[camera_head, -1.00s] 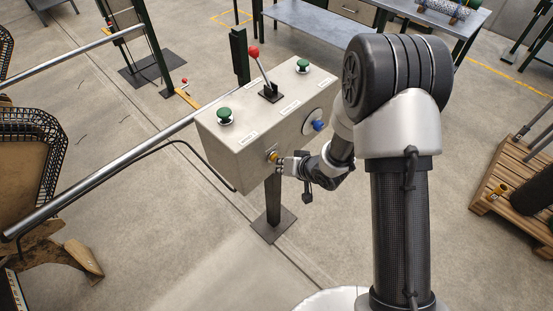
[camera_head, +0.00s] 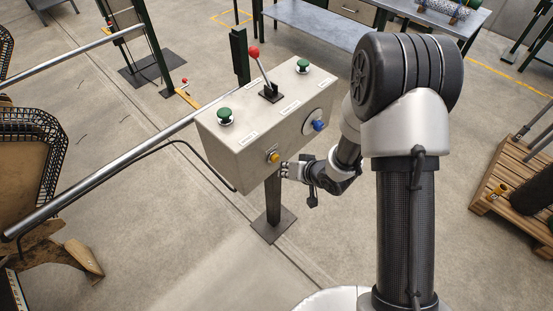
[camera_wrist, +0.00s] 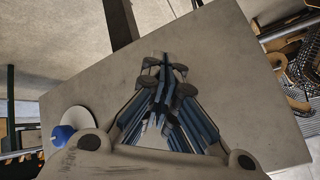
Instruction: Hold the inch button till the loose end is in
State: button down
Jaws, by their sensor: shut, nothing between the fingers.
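A grey control box (camera_head: 235,160) stands on a post. A yellow button (camera_head: 273,157) sits low on its front face; a blue knob (camera_head: 318,125) on a pale disc is to its right. Two green buttons (camera_head: 225,116) and a red-knobbed lever (camera_head: 254,52) are on top. Label text is too small to read, so I cannot tell which is the inch button. My gripper (camera_head: 284,170) is shut and empty, just below right of the yellow button, apart from it. In the wrist view my gripper (camera_wrist: 165,68) faces the box's bare front; the yellow button does not show. I cannot make out the loose end.
A steel tube (camera_head: 110,176) and a black cable run left from the box. Wire mesh (camera_head: 55,135) stands at the far left. A wooden pallet (camera_head: 495,180) is at the right, a steel bench (camera_head: 315,22) behind. Floor in front of the box is clear.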

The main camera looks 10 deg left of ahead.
jog(key=shift+s+d, duration=0.8)
jog(key=shift+d, duration=0.2)
jog(key=shift+s+d, duration=0.75)
jog(key=shift+d, duration=0.2)
dwell(0.3)
jog(key=s+d+p, duration=0.2)
jog(key=d, duration=0.1)
jog(key=shift+s, duration=0.15)
jog(key=w+a, duration=0.5)
jog(key=a, duration=0.2)
jog(key=shift+w, duration=0.2)
dwell(0.3)
jog(key=shift+w, duration=0.1)
dwell(1.2)
jog(key=shift+w+a+p, duration=0.15)
jog(key=shift+a+p, duration=0.15)
